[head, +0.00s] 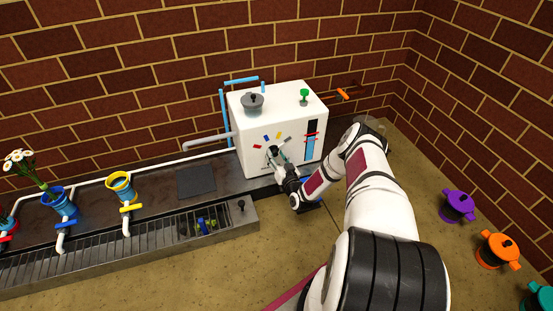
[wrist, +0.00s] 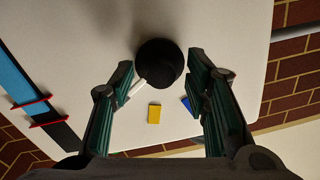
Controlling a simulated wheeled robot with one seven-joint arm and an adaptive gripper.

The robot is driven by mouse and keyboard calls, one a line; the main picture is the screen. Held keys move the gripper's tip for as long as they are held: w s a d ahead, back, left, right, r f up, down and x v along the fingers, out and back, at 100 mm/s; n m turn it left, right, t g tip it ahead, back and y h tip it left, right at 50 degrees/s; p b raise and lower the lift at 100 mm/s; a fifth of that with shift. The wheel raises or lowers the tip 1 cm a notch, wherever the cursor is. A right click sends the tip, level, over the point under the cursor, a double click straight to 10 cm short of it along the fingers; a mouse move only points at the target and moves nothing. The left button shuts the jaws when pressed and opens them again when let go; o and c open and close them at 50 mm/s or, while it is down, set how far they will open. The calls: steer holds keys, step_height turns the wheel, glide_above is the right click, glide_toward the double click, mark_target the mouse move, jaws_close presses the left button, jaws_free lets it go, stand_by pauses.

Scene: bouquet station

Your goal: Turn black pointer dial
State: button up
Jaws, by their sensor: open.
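The black pointer dial (wrist: 160,62) is a round black knob on the white front panel of a box-shaped machine (head: 255,110). In the wrist view it lies between the tips of my gripper (wrist: 160,72), which is open. The left finger is close to the dial's edge; I cannot tell whether it touches. In the head view my gripper (head: 273,155) is at the panel and mostly hides the dial. A yellow mark (wrist: 154,113), a blue mark (wrist: 187,102) and a white mark (wrist: 137,88) sit near the dial. The dial's pointer direction is not clear.
A blue level gauge (head: 310,145) with red brackets is right of the dial. A grey spout (head: 208,140) sticks out left. Purple (head: 457,206) and orange (head: 497,250) pots are right.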

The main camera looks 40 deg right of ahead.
steer(key=shift+w, duration=0.1)
jaws_close()
